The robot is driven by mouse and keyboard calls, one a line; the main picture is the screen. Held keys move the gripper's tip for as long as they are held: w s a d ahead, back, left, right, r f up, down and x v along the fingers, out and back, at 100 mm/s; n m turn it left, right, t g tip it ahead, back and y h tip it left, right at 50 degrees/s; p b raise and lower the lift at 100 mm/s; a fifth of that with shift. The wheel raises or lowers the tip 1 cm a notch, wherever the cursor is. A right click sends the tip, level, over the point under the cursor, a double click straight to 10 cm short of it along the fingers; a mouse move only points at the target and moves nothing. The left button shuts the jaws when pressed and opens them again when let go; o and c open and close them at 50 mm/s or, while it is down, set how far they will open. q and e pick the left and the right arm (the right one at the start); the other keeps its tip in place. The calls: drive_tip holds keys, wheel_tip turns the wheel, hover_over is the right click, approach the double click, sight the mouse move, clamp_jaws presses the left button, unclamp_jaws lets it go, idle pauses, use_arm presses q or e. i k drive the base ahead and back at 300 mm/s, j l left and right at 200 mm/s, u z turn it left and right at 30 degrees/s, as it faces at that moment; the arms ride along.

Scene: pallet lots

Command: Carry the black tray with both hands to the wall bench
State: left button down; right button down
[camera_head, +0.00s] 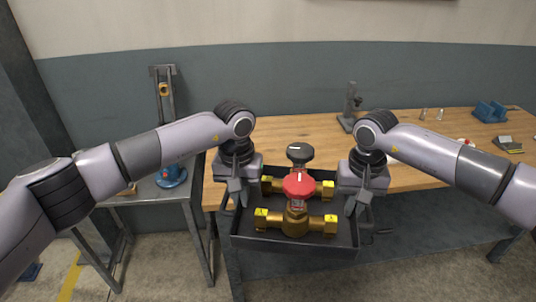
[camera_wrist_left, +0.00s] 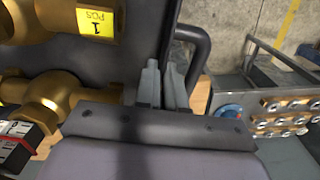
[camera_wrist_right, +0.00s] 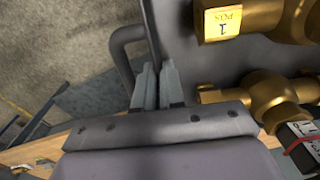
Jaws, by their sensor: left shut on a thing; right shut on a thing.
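The black tray (camera_head: 295,247) is held level between my two grippers, in front of and partly over the front edge of the wooden wall bench (camera_head: 290,126). I cannot tell whether it touches the bench. In it are two brass valves, one with a red handwheel (camera_head: 299,185) and one with a black handwheel (camera_head: 300,153), with yellow labels. My left gripper (camera_head: 240,198) is shut on the tray's left side, at its handle (camera_wrist_left: 203,45). My right gripper (camera_head: 354,208) is shut on its right side, at the other handle (camera_wrist_right: 119,45).
On the bench stand a grey stand (camera_head: 350,108) at the back and a blue block (camera_head: 489,111) at far right. A metal side table (camera_head: 150,191) with a blue-based device (camera_head: 171,177) stands to the left.

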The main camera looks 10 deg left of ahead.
sight(270, 160)
drive_tip(key=i+j, duration=0.25)
drive_tip(key=i, duration=0.25)
drive_tip(key=i+j, duration=0.2)
drive_tip(key=i, duration=0.3)
